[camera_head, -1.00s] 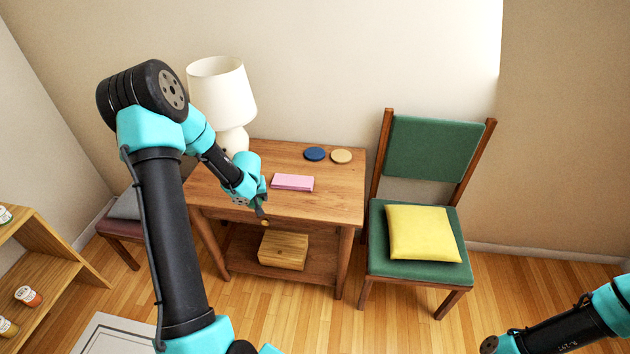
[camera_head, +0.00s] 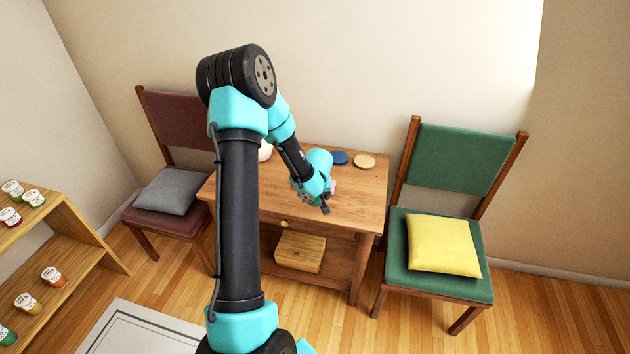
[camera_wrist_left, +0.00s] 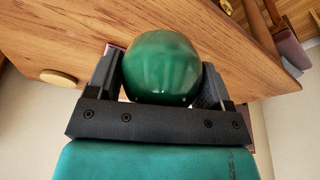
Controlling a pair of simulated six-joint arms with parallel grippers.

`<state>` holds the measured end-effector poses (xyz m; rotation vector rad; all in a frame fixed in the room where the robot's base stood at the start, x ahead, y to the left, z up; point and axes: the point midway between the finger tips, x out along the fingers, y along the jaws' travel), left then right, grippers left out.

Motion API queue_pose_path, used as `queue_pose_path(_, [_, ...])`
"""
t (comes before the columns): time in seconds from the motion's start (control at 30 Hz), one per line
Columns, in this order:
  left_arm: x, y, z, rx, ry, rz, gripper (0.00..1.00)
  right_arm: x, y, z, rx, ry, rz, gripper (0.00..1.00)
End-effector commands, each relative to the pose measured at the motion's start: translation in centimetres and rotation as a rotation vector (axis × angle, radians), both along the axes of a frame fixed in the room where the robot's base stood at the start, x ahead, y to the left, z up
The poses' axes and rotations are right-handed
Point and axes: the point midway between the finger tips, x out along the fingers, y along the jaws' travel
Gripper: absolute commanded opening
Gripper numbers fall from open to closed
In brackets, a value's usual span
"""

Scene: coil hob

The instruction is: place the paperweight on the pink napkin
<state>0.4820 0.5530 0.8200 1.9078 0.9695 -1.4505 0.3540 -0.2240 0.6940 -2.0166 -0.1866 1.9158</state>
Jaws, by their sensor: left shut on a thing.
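A round, glossy green paperweight (camera_wrist_left: 162,68) is held between the two dark fingers of my left gripper in the left wrist view. In the head view my left gripper (camera_head: 325,207) is over the front part of the wooden table (camera_head: 360,205), and the paperweight cannot be made out there. The pink napkin (camera_head: 334,187) is mostly hidden behind my gripper, with a small part showing at its right. A sliver of pink (camera_wrist_left: 117,45) shows by the left finger in the wrist view. My right gripper is out of view.
A blue coaster (camera_head: 339,158) and a tan coaster (camera_head: 364,161) lie at the table's back. A green chair with a yellow cushion (camera_head: 443,244) stands right of the table, a maroon chair with a grey cushion (camera_head: 170,191) left. The table's right part is clear.

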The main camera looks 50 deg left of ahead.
Motion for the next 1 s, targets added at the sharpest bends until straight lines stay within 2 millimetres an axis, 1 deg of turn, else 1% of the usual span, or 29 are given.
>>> queue_pose_path(0.2, [2.2,2.4,-0.3,0.002,-0.003,0.002,0.36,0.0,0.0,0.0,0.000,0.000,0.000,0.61])
queue_pose_path(0.8, [7.8,8.8,-1.0,0.002,-0.003,0.001,0.36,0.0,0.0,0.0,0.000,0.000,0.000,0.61])
queue_pose_path(1.0, [9.3,10.6,-1.2,0.002,-0.003,0.001,0.36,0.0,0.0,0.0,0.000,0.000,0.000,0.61])
